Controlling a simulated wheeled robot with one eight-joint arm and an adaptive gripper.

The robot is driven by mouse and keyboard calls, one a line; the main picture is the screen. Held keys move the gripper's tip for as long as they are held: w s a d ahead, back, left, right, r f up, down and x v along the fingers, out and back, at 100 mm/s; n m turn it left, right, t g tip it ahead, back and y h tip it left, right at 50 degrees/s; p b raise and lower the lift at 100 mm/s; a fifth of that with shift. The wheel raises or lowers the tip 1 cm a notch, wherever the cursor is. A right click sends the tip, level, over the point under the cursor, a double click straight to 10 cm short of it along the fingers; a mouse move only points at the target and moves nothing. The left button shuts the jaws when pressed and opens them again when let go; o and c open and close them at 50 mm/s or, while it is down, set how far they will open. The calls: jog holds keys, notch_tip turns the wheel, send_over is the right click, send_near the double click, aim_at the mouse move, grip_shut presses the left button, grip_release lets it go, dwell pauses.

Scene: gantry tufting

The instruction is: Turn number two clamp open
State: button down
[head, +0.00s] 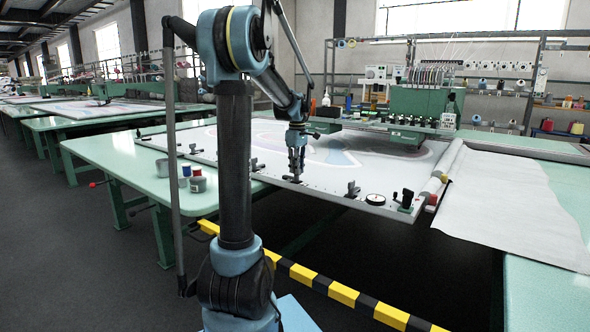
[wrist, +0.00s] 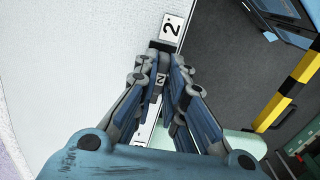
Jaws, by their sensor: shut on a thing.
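My gripper (head: 297,170) is low at the near edge of the white frame (head: 325,190) in the head view. In the wrist view the fingers of my gripper (wrist: 163,66) are shut on the number two clamp (wrist: 161,79), a dark part with a small white "2" tag showing between them.
Other clamps stand along the rail, one to the left (head: 255,164) and one to the right (head: 352,188). A round gauge (head: 375,199) sits farther right. Pots and spools (head: 197,184) stand on the green table (head: 120,160). A yellow-black barrier (head: 340,292) runs across the near floor.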

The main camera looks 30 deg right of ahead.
jog(key=shift+w, duration=0.1)
jog(key=c, duration=1.7)
grip_release()
jog(key=shift+o, duration=0.2)
notch_tip(320, 180, up, 12)
